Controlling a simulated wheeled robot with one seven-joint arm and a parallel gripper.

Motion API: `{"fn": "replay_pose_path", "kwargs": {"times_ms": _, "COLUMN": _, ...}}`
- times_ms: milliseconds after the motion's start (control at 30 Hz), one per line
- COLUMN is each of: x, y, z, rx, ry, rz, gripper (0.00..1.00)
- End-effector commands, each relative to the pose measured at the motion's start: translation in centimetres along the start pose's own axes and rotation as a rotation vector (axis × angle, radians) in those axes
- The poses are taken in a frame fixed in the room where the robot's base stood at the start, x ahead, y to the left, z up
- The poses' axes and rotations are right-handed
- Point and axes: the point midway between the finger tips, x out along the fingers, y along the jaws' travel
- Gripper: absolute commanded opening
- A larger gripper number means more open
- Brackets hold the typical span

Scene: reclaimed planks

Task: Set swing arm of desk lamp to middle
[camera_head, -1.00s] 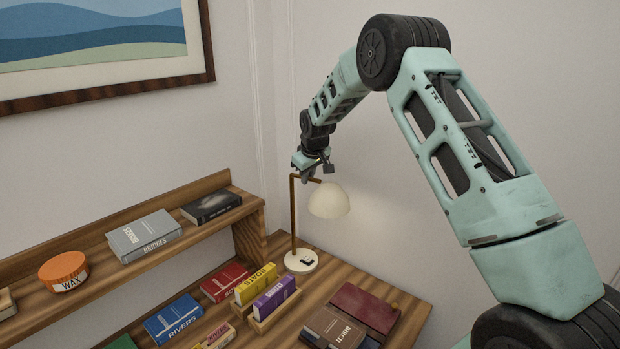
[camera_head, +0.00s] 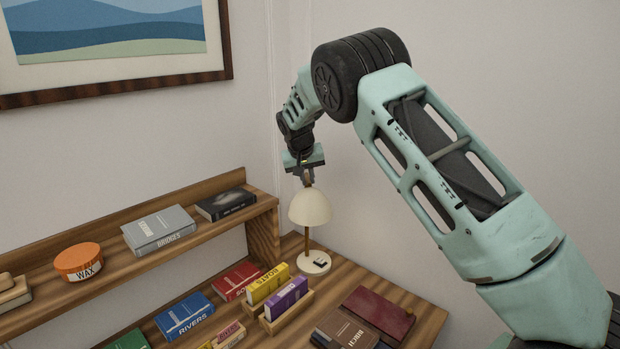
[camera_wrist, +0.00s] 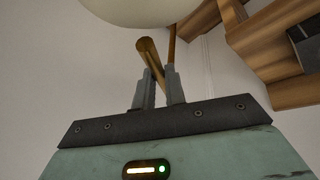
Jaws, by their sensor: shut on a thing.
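The desk lamp has a cream shade (camera_head: 310,207), a brass post (camera_head: 307,239) and a round pale base (camera_head: 314,263) with a small dark mark on it. The base stands on the wooden desk by the wall corner. The shade hangs in front of the post in the head view, hiding most of the swing arm. My gripper (camera_head: 308,179) is just above the shade. In the wrist view the gripper (camera_wrist: 160,85) is shut on the brass swing arm (camera_wrist: 149,52), between its two grey fingers. The shade's pale edge (camera_wrist: 140,8) shows at the top there.
A raised wooden shelf (camera_head: 262,222) stands left of the lamp, carrying a grey book (camera_head: 158,231), a black book (camera_head: 226,204) and an orange wax tin (camera_head: 78,262). Several books lie on the desk, with yellow (camera_head: 268,284) and purple (camera_head: 286,297) ones in a small holder. Walls close off the back.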

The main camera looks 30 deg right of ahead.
Motion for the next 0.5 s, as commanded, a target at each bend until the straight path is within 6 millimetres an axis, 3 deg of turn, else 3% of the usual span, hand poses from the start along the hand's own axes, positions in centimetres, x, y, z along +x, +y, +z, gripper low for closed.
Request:
{"fn": "replay_pose_path", "kwargs": {"times_ms": 400, "x": -0.11, "y": -0.07, "z": -0.14, "rx": 0.007, "ry": 0.002, "rz": 0.002, "gripper": 0.0}}
{"fn": "replay_pose_path", "kwargs": {"times_ms": 433, "x": -0.11, "y": -0.06, "z": -0.14, "rx": 0.007, "ry": 0.002, "rz": 0.002, "gripper": 0.18}}
{"fn": "replay_pose_path", "kwargs": {"times_ms": 500, "x": -0.1, "y": -0.07, "z": -0.13, "rx": 0.007, "ry": 0.002, "rz": 0.002, "gripper": 0.34}}
